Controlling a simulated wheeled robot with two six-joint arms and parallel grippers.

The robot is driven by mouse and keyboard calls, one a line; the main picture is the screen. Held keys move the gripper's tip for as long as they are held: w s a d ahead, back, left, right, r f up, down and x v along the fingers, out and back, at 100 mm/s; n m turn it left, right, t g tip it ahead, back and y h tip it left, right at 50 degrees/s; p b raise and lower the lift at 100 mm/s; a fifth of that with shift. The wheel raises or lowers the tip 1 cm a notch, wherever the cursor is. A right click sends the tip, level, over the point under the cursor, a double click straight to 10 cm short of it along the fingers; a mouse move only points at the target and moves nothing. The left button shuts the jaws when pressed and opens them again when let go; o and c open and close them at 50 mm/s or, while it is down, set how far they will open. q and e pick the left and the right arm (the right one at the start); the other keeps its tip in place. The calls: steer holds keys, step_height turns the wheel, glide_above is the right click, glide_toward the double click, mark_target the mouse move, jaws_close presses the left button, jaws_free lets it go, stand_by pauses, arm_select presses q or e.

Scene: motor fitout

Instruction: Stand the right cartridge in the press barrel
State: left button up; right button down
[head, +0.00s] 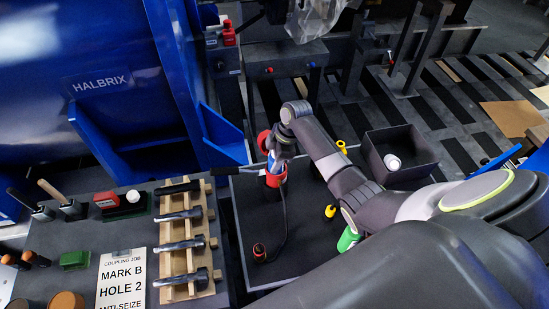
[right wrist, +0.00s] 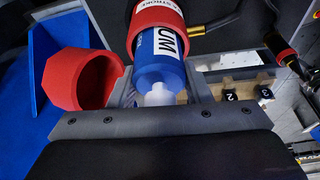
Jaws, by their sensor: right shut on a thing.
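My right gripper (head: 284,143) is shut on a blue cartridge (right wrist: 158,62). The cartridge has a white label, partly hidden, with the letters "UM", and a white nozzle pointing towards the wrist camera. Its far end is inside or right behind the red press barrel (right wrist: 158,22); how deep it sits I cannot tell. In the head view the barrel (head: 276,177) stands on the dark table under my gripper, with a little blue showing above it. A hollow red cap (right wrist: 82,78) stands open beside the barrel; it also shows in the head view (head: 264,141). My left gripper is out of view.
The dark table (head: 305,240) holds a black hose, a red-topped fitting (head: 258,252), a small yellow bottle (head: 330,211), a green cylinder (head: 348,239) and a dark bin (head: 425,150) with a white item. The left bench has a wooden rack (head: 207,285) of bolts and a sign (head: 121,284).

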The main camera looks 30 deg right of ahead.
steer(key=shift+f+b, duration=0.4)
steer(key=shift+f, duration=0.25)
steer(key=c, duration=0.7)
jaws_free()
steer(key=shift+o, duration=0.2)
steer(key=shift+s, duration=0.1)
steer(key=v, duration=1.7)
steer(key=shift+r, duration=0.25)
